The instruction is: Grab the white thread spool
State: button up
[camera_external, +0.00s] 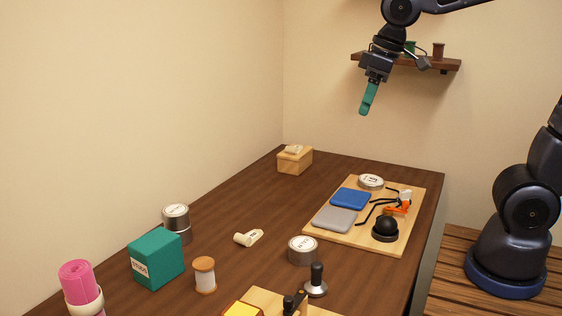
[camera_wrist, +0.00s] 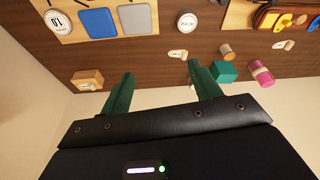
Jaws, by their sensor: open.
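A spool (camera_external: 204,275) with pale, whitish thread and orange-brown wooden ends stands upright on the dark table, right of the teal box. In the wrist view the spool (camera_wrist: 227,52) shows near the top right, beyond my right finger and apart from it. My gripper (camera_external: 367,98) hangs high above the far part of the table, well away from the spool. In the wrist view its two green fingers (camera_wrist: 160,84) are spread apart with nothing between them.
Near the spool are a teal box (camera_external: 156,258), a pink roll (camera_external: 78,284), a small white item (camera_external: 248,238), a round tin (camera_external: 302,251) and a tamper (camera_external: 316,281). A loaded wooden board (camera_external: 318,230) lies to the right. A wall shelf (camera_external: 440,65) is behind my gripper.

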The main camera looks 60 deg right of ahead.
jog(key=w+a+f+n, duration=0.1)
jog(key=w+a+f, duration=0.1)
jog(key=w+a, duration=0.5)
jog(key=n+g, duration=0.3)
send_over(203, 263)
notch_tip(203, 263, down, 19)
jog(key=f, duration=0.5)
jog(key=shift+s+d+f, duration=0.15)
jog(key=shift+d+f, duration=0.15)
jog(key=shift+a+f, duration=0.15)
jog(key=shift+f, duration=1.1)
jog(key=shift+a+f, duration=0.1)
jog(key=shift+f, duration=1.15)
jog(key=c, duration=0.9)
